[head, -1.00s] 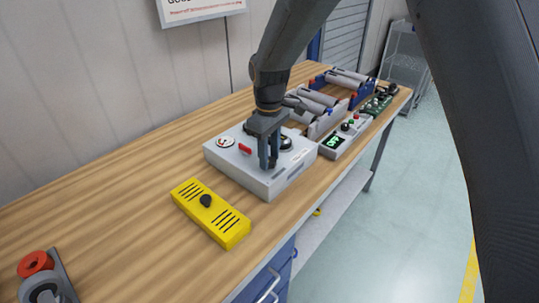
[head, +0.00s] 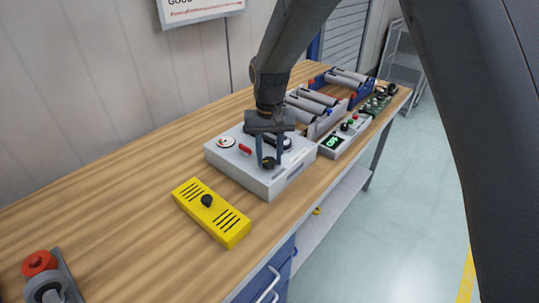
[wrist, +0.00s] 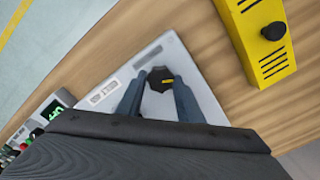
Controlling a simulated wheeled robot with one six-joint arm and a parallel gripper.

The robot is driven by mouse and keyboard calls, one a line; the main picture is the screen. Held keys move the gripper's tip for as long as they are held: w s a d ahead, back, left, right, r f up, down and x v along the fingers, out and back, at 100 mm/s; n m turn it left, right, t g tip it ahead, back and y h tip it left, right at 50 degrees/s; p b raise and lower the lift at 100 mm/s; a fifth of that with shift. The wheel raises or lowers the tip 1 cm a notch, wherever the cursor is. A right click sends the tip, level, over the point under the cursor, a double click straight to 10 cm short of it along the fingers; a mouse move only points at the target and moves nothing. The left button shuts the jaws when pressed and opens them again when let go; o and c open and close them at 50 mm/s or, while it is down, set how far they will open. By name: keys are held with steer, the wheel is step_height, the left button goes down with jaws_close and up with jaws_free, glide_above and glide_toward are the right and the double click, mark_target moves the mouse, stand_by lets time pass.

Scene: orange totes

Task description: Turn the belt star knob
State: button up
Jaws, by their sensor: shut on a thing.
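The dark star knob (wrist: 157,79), with a yellow mark on top, sits on the grey control box (wrist: 197,78). My gripper (wrist: 158,82) is shut on the knob, with one finger on each side of it. In the head view my gripper (head: 269,163) points down at the front part of the same grey box (head: 232,165). The knob shows there only as a small dark spot between the fingertips. Another dark round part (head: 287,143) on the box is partly hidden behind the gripper.
The box also carries a gauge (head: 226,142) and a red switch (head: 245,149). A yellow box (head: 225,222) with a black knob stands close in front. A panel with a green display (head: 332,142) and rollers (head: 308,100) stand beyond. Bare wooden bench (head: 110,205) lies at left.

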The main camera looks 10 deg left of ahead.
mark_target(270, 161)
steer(key=shift+m, duration=1.6)
steer(key=o, duration=1.1)
steer(key=shift+c, duration=0.2)
steer(key=shift+r+b, duration=1.05)
steer(key=shift+r, duration=2.9)
